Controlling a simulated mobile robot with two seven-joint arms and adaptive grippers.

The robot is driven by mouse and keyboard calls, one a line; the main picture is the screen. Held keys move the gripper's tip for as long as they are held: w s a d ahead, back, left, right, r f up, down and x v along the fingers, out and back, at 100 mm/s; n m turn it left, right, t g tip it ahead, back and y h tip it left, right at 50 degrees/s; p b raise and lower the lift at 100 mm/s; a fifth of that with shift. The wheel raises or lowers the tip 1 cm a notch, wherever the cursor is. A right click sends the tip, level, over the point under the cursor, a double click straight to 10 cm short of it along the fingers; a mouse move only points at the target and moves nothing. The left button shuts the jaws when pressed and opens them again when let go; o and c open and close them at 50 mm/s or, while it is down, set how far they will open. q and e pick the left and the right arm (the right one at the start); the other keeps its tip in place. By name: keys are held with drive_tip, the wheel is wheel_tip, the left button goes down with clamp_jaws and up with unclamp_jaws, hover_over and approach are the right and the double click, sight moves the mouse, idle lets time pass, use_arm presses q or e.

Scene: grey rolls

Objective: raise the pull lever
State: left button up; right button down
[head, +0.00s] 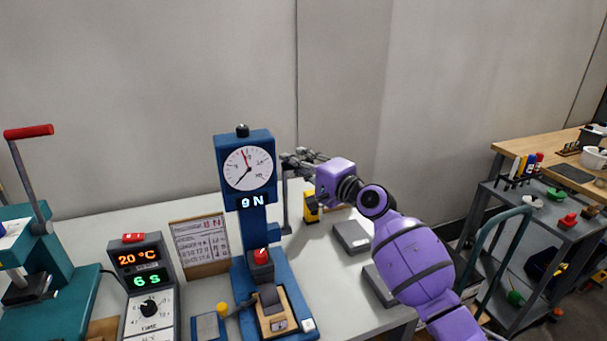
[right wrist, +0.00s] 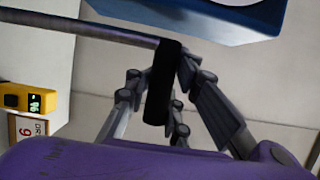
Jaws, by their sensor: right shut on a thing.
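The blue test stand (head: 258,217) has a round dial (head: 248,168) and a display reading 9 N. Its pull lever is a thin grey rod (head: 285,205) on the stand's right side, standing about upright. My right gripper (head: 290,163) is at the rod's upper end, just right of the dial head. In the right wrist view the rod (right wrist: 90,31) ends in a black crosswise grip (right wrist: 161,85), and my right gripper (right wrist: 158,92) has its fingers shut around that grip. The fingers partly hide the grip. My left gripper is not in view.
A teal press (head: 65,270) with a red-ended lever stands at the left. A controller (head: 145,285) showing 20 °C and 6 s is beside the stand. A trolley (head: 540,235) stands farther right.

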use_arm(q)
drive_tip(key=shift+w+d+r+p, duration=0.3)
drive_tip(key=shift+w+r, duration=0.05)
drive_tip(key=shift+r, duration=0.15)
use_arm(e)
drive_tip(key=w, duration=0.1)
drive_tip(key=w+g, duration=0.1)
drive_tip(key=shift+w+a+m+h, duration=0.3)
drive_tip(key=shift+w+a+h, duration=0.05)
drive_tip(key=shift+a+h, duration=0.05)
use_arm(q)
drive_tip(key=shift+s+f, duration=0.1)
use_arm(e)
drive_tip(key=c, duration=1.6)
unclamp_jaws()
drive_tip(key=shift+f, duration=0.1)
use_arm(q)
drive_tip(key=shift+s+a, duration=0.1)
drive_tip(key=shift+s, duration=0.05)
use_arm(e)
drive_tip(key=shift+s, duration=0.1)
drive_tip(key=v, duration=1.2)
